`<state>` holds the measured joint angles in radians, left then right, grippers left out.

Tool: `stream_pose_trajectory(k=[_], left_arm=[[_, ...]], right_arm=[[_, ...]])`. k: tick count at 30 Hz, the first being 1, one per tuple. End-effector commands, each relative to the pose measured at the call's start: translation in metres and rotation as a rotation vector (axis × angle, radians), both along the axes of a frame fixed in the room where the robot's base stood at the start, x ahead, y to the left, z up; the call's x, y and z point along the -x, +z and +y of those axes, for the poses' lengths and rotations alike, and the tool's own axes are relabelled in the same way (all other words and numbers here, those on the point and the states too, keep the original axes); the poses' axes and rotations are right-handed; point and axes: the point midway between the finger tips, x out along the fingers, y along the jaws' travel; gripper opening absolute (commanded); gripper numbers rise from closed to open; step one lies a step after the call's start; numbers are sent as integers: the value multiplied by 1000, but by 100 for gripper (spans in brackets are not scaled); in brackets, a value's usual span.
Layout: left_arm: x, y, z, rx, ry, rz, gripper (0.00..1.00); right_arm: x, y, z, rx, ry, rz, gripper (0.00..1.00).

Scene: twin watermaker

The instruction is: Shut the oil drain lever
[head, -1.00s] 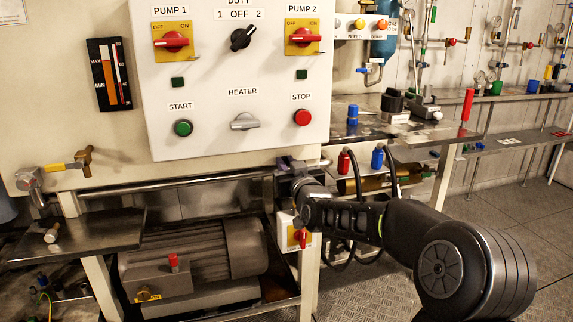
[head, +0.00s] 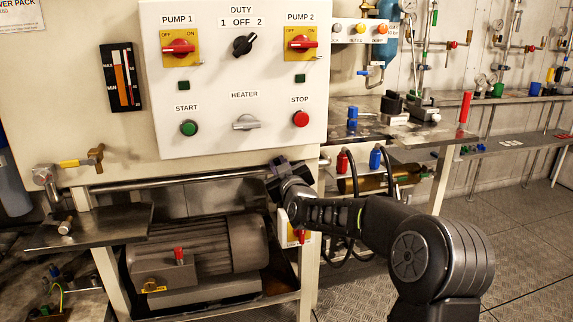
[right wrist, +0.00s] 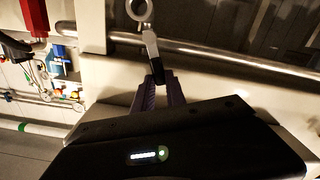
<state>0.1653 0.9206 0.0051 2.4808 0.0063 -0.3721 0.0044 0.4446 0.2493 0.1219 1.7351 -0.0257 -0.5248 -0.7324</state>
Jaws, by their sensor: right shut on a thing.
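A small lever (right wrist: 152,48) with a pale metal arm and a ring at its upper end shows in the right wrist view. Its dark lower end lies between the fingers of my right gripper (right wrist: 158,84), which is shut on it. In the head view my right gripper (head: 277,172) is under the control panel, at the right end of the metal rail, and it hides the lever there. No lever label is readable. A yellow-handled brass valve (head: 82,162) sits at the left, away from the gripper. My left gripper is not in view.
The control panel (head: 218,100) with its knobs is just above my gripper. The metal rail (head: 185,180) runs left from it. A motor (head: 200,255) stands below. Red and blue handled valves (head: 342,163) and hoses are close on the right. Floor is open at right.

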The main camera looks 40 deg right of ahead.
Motion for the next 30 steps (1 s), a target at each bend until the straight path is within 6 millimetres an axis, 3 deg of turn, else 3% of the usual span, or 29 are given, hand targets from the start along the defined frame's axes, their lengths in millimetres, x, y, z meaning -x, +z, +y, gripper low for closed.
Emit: stream_pose_trajectory(k=[15, 30], left_arm=[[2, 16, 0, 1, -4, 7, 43], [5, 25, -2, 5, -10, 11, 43]], right_arm=[[-11, -17, 24, 463, 3, 162, 0], [-14, -42, 35, 895, 2, 312, 0]])
